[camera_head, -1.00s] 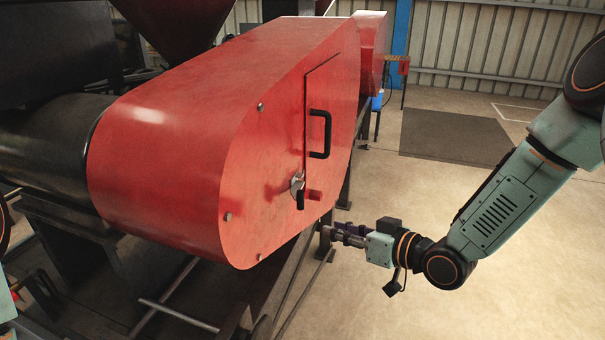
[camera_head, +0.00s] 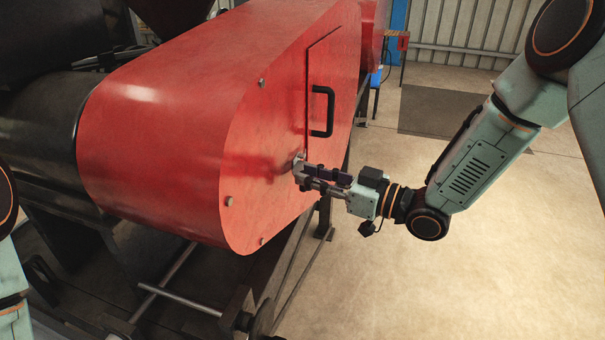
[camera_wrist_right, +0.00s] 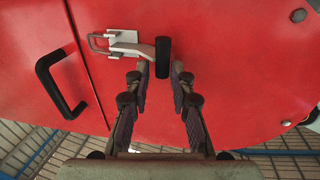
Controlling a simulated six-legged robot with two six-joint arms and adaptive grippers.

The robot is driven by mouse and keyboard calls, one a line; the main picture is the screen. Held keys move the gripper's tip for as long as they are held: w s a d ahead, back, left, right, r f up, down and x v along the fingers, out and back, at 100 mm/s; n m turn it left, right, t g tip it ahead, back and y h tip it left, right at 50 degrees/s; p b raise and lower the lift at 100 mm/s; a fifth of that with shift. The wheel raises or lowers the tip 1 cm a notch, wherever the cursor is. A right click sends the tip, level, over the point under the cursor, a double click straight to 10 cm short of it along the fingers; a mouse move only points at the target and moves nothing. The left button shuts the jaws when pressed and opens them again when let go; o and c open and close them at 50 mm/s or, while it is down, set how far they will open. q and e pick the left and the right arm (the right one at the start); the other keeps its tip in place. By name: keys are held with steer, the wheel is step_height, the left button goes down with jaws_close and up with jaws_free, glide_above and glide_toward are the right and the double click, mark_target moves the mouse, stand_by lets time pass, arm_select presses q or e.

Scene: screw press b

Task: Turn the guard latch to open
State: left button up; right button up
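The guard latch (camera_head: 298,158) sits at the edge of the small door on the red guard's flat face. The right wrist view shows its pale plate and lever (camera_wrist_right: 124,46) with a black grip (camera_wrist_right: 162,57). My right gripper (camera_head: 300,174) is at the latch, and its fingers partly hide it in the head view. In the wrist view my right gripper (camera_wrist_right: 162,74) is open, with a fingertip on either side of the black grip's lower end. I cannot tell whether either finger touches it. My left gripper is out of view.
The door (camera_head: 336,70) looks closed, with a black handle (camera_head: 322,111) above the latch; the handle also shows left in the wrist view (camera_wrist_right: 61,84). The red guard (camera_head: 180,130) fills the middle. Dark frame legs stand below it. Open floor (camera_head: 440,270) lies to the right.

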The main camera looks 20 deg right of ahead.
steer(key=shift+w+a+r, duration=0.1)
steer(key=shift+w+a, duration=0.1)
steer(key=shift+a, duration=0.25)
steer(key=shift+w+a+r, duration=0.1)
steer(key=shift+w+a, duration=0.1)
steer(key=shift+a, duration=0.2)
steer(key=shift+w+f, duration=0.15)
steer(key=shift+w, duration=0.25)
steer(key=shift+s, duration=0.15)
steer(key=c, duration=0.4)
jaws_close()
